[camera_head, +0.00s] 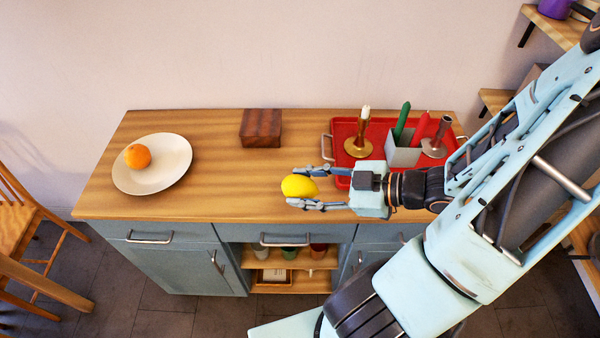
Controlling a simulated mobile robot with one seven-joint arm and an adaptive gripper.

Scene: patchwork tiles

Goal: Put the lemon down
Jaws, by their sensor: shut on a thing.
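The yellow lemon (299,186) is between the fingertips of my gripper (305,187), which is shut on it. My gripper reaches in from the right, over the front part of the wooden sideboard top (225,190). I cannot tell how high the lemon is above the wood. The wood around the lemon's left side is bare.
A white plate (170,178) with an orange (137,156) on it is at left. A dark wooden block (261,128) stands at the back middle. A red tray (342,131) at right holds candlesticks and a grey box (403,150) with candles. The middle is clear.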

